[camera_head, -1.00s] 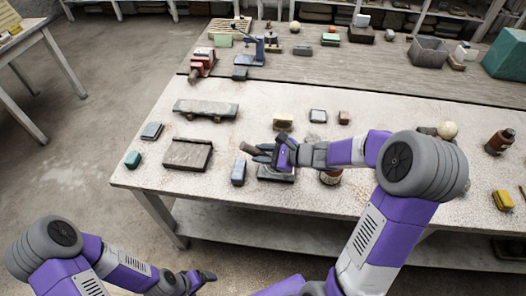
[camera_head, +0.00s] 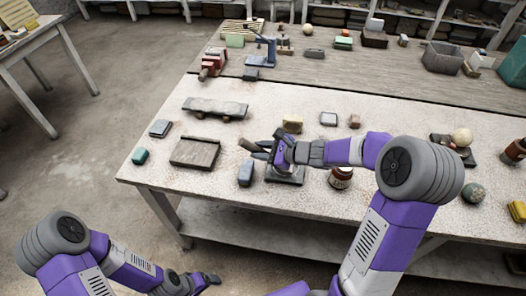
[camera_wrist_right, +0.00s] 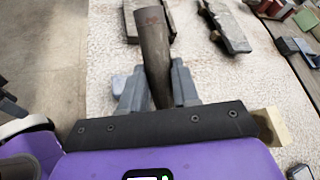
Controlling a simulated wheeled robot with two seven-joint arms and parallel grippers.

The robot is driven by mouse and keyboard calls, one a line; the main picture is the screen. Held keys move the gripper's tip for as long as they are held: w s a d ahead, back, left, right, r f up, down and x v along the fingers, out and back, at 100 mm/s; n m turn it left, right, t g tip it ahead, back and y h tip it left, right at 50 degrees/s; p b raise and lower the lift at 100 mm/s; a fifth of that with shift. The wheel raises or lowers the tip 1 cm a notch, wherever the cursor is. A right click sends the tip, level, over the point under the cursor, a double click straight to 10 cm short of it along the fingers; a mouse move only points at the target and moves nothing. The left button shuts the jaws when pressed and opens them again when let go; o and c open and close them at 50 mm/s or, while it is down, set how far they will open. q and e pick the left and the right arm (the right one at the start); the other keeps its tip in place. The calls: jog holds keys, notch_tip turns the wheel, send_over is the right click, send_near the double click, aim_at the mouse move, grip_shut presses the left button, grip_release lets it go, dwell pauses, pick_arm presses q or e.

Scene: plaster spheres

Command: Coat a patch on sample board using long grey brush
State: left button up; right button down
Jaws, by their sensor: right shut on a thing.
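The long grey brush (camera_wrist_right: 154,65) is held in my right gripper (camera_head: 265,150). In the right wrist view the fingers (camera_wrist_right: 152,92) are shut on it, and it points forward, away from the palm. In the head view the brush (camera_head: 250,146) points left, above the near part of the table. A dark flat board (camera_head: 195,153), apparently the sample board, lies just left of the brush tip. The brush partly hides it in the wrist view, so I cannot tell whether they touch. My left gripper (camera_head: 207,279) hangs low in front of the table, its opening unclear.
A blue-grey block (camera_head: 245,173) stands close to the right gripper. A long grey slab (camera_head: 215,108) lies behind the board.

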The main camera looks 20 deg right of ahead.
jog(key=shift+s, duration=0.1)
jog(key=shift+w+d+f, duration=0.1)
jog(key=shift+w+d, duration=0.2)
jog(key=shift+w, duration=0.2)
jog(key=shift+w+d, duration=0.3)
jog(key=shift+w, duration=0.2)
jog(key=shift+s+a+b, duration=0.3)
jog(key=shift+s+b, duration=0.15)
jog(key=shift+b, duration=0.05)
jog(key=shift+w+d, duration=0.3)
jog(key=shift+w, duration=0.15)
dwell(1.8)
